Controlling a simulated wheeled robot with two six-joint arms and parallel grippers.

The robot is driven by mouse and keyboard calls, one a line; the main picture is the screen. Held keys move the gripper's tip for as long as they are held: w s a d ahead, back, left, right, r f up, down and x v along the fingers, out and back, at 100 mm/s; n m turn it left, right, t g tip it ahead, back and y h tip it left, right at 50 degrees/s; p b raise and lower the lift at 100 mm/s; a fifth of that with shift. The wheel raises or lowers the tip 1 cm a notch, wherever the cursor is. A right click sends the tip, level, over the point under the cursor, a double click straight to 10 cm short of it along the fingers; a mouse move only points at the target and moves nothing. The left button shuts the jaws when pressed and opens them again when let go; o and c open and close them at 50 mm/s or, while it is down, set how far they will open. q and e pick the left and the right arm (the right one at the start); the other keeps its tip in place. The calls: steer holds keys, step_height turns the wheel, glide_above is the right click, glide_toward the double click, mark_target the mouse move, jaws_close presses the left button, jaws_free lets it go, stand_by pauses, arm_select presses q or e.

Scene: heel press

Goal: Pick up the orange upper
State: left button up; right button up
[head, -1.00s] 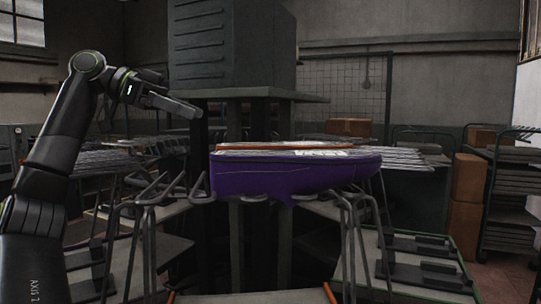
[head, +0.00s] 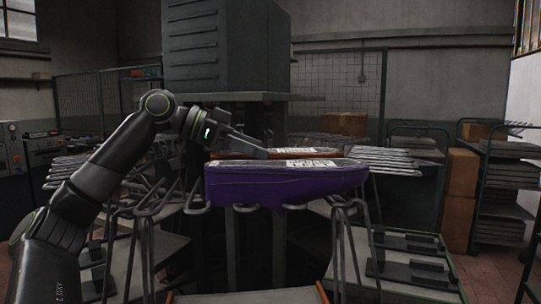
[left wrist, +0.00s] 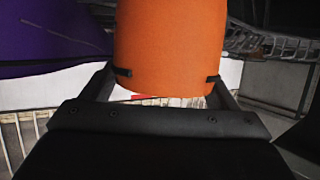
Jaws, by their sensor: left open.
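The orange upper (left wrist: 170,45) fills the upper middle of the left wrist view, between the two fingers of my left gripper (left wrist: 168,76). The gripper is open, with a finger at each side of the upper; I cannot tell whether they touch it. In the head view, only a thin strip of the orange upper (head: 312,149) shows behind a purple upper (head: 285,187). My left gripper (head: 258,152) reaches in from the left there, its tips at the far side of the purple upper. My right gripper is not in view.
The purple upper hangs at the front of the wire rack (head: 345,222), close beside the orange one, and shows at the left in the wrist view (left wrist: 50,30). A dark press (head: 225,45) stands behind. Racks with metal rods flank it. Cardboard boxes (head: 460,190) stand at right.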

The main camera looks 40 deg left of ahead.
arm_select(q)
steer(key=shift+x, duration=0.9)
steer(key=shift+r, duration=0.1)
steer(key=c, duration=1.1)
